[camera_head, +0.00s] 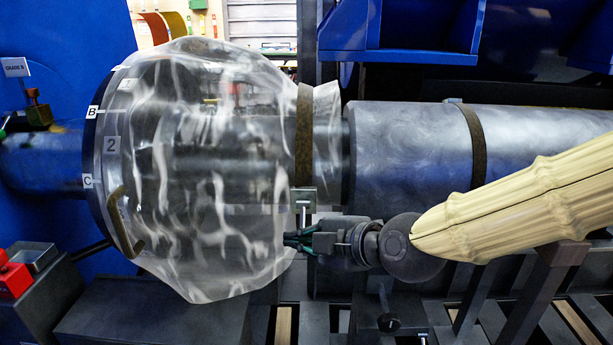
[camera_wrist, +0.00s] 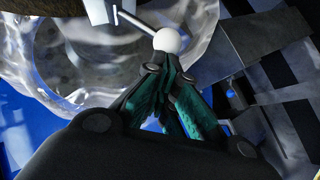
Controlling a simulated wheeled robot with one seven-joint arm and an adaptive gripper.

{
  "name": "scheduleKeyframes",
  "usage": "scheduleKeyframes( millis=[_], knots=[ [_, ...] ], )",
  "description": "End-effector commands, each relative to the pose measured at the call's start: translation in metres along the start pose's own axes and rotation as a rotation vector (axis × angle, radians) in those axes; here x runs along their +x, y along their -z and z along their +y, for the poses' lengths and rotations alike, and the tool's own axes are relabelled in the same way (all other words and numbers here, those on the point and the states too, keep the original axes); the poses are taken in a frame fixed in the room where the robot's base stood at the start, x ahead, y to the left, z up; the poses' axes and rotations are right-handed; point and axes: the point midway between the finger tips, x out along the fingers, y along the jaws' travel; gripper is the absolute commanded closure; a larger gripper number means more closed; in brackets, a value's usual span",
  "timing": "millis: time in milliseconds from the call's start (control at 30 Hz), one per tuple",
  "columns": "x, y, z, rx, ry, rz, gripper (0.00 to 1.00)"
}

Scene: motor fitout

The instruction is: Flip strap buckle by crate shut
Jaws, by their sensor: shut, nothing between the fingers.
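A brown strap (camera_head: 303,135) runs around the neck of a clear plastic wrap on the shaft. Its metal buckle (camera_head: 303,194) sits low on the near side, with a thin lever hanging from it. In the wrist view the buckle (camera_wrist: 98,10) is at the top edge, and its lever (camera_wrist: 137,22) ends in a white ball knob (camera_wrist: 167,40). My gripper (camera_head: 287,240) is shut and empty, just below the buckle. In the wrist view my fingertips (camera_wrist: 168,62) are at the knob's lower edge; I cannot tell whether they touch it.
A second strap (camera_head: 475,140) circles the grey cylinder (camera_head: 405,150) at right. Blue bins (camera_head: 420,55) hang above. A red box (camera_head: 14,277) stands at lower left. Dark stands and rails (camera_head: 535,290) crowd the area below my arm.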

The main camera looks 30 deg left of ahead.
Motion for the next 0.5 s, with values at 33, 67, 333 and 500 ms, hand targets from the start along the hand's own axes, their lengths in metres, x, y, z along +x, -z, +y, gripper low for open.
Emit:
scheduleKeyframes(
  millis=[33, 67, 333, 500],
  knots=[
    [0.000, 0.000, 0.000, 0.000, 0.000, 0.000, 1.00],
    [0.000, 0.000, 0.000, 0.000, 0.000, 0.000, 1.00],
    [-0.004, 0.003, 0.002, 0.000, 0.000, 0.000, 1.00],
    [-0.019, 0.016, 0.008, -0.003, 0.001, 0.001, 1.00]
  ],
)
